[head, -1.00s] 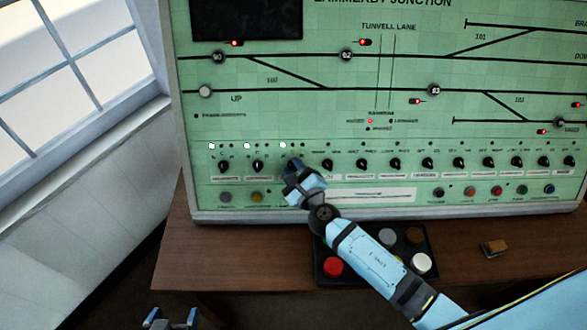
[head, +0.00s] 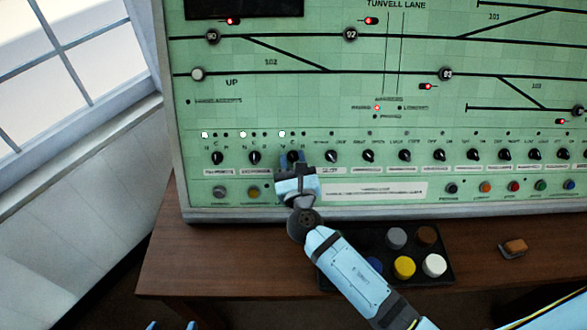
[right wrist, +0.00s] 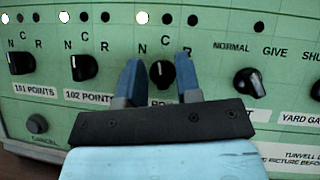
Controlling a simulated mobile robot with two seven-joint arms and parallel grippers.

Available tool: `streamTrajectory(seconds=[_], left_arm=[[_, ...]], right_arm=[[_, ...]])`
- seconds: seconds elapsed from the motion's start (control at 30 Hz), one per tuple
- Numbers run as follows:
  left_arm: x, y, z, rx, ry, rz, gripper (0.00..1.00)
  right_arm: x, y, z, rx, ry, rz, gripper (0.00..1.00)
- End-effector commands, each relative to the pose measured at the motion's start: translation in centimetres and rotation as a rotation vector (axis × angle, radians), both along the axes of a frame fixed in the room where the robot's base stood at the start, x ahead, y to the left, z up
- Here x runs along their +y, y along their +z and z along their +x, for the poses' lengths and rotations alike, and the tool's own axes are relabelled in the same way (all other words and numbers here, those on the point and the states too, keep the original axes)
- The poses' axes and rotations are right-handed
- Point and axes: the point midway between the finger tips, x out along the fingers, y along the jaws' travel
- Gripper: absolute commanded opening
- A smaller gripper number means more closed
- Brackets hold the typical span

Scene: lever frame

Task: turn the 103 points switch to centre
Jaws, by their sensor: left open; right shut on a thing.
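The third points switch (right wrist: 162,73) is a black knob on the green panel with N, C and R above it. Its label is mostly hidden by my right gripper, but it follows the 101 and 102 switches. Its pointer looks about upright, towards C. The white lamp above its N (right wrist: 142,18) is lit. My right gripper (right wrist: 160,75) has a blue finger on each side of this knob and is shut on it. In the head view it covers the switch's lower part (head: 292,156). My left gripper (head: 172,326) shows only its open fingertips at the bottom edge.
The 102 points switch (right wrist: 84,67) and 101 points switch (right wrist: 20,64) stand to the left, and another knob (right wrist: 249,82) to the right. Below the panel, a black tray (head: 446,262) of coloured caps and a small brown object (head: 514,247) sit on the wooden desk.

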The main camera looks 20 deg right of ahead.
Motion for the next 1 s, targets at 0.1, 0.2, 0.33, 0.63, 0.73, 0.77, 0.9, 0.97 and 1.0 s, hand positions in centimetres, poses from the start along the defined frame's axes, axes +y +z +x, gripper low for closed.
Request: streamTrajectory(seconds=[0.1, 0.2, 0.33, 0.63, 0.73, 0.77, 0.9, 0.97, 1.0], left_arm=[[-0.12, -0.7, 0.27, 0.002, 0.005, -0.009, 0.82], [-0.2, -0.89, 0.36, 0.005, 0.009, -0.014, 0.82], [-0.28, -1.11, 0.46, 0.008, 0.013, -0.021, 0.82], [-0.51, -1.41, 0.49, 0.017, 0.019, -0.029, 0.82], [-0.53, -1.38, 0.52, 0.016, 0.019, -0.03, 0.82], [-0.53, -1.38, 0.52, 0.016, 0.019, -0.03, 0.82], [-0.51, -1.36, 0.54, 0.015, 0.018, -0.029, 0.82], [-0.47, -1.36, 0.54, 0.014, 0.018, -0.029, 0.82], [-0.44, -1.36, 0.54, 0.013, 0.017, -0.027, 0.82]], right_arm=[[0.08, -0.37, -0.02, -0.019, -0.035, 0.065, 0.08], [0.08, -0.28, -0.01, -0.032, -0.06, 0.108, 0.08], [0.07, -0.19, 0.0, -0.045, -0.083, 0.148, 0.08], [0.08, -0.04, 0.0, -0.056, -0.102, 0.185, 0.08], [0.07, -0.02, -0.01, -0.056, -0.103, 0.186, 0.08], [0.07, -0.02, -0.01, -0.056, -0.103, 0.186, 0.08], [0.07, -0.03, -0.01, -0.056, -0.102, 0.186, 0.08], [0.07, -0.02, -0.01, -0.056, -0.102, 0.186, 0.34], [0.07, -0.02, -0.01, -0.056, -0.102, 0.185, 0.38]])
